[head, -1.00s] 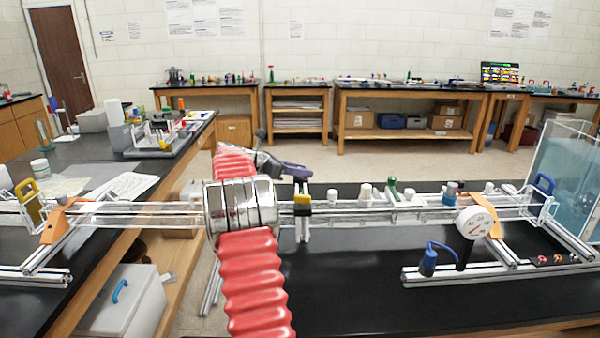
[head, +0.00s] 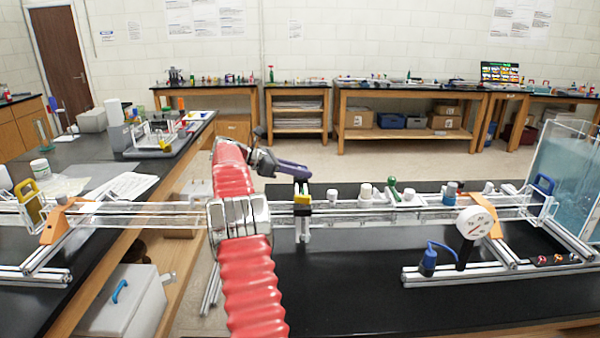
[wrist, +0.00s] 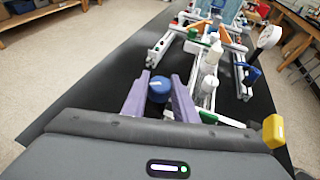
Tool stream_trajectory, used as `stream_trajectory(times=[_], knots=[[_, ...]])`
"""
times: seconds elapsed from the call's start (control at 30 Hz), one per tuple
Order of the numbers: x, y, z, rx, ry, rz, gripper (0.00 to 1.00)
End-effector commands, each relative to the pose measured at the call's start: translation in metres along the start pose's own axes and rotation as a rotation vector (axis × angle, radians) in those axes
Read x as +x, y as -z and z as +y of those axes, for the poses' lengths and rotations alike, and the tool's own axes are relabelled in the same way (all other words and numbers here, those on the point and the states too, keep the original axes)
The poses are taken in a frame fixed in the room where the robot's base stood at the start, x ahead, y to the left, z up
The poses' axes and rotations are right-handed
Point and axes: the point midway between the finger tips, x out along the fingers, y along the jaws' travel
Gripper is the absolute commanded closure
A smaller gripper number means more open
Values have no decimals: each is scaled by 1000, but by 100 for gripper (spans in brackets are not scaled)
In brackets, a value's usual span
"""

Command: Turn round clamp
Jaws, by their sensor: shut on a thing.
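A round blue knob (wrist: 158,88) sits between the purple fingers of my gripper (wrist: 160,92) in the wrist view, and the fingers are shut on it. In the head view my gripper (head: 292,168) reaches to the right behind the extrusion frame (head: 340,212). The knob does not show in the head view. I cannot tell how far the knob is turned.
A yellow-topped post (head: 302,197) stands on the frame near my arm. White cylinders (head: 365,192), a green handle (head: 392,186) and a dial gauge (head: 475,223) lie farther right. A water tank (head: 562,175) stands at the right end.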

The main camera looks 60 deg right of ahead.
Motion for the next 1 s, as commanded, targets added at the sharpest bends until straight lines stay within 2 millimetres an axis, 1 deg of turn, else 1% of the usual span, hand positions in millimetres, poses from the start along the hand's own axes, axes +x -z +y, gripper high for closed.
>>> stream_trajectory(times=[0.03,0.13,0.17,0.4,0.43,0.77,0.87,1.0], knots=[[3,-3,-2,3,7,-3,96],[3,-3,-2,3,6,-3,96],[3,-3,-2,3,6,-3,73],[2,-2,-1,1,3,-2,57],[1,-2,-1,1,2,-2,55],[-3,0,0,0,0,-1,55],[-10,0,0,0,-2,-1,55],[-29,0,0,0,-2,-1,55]])
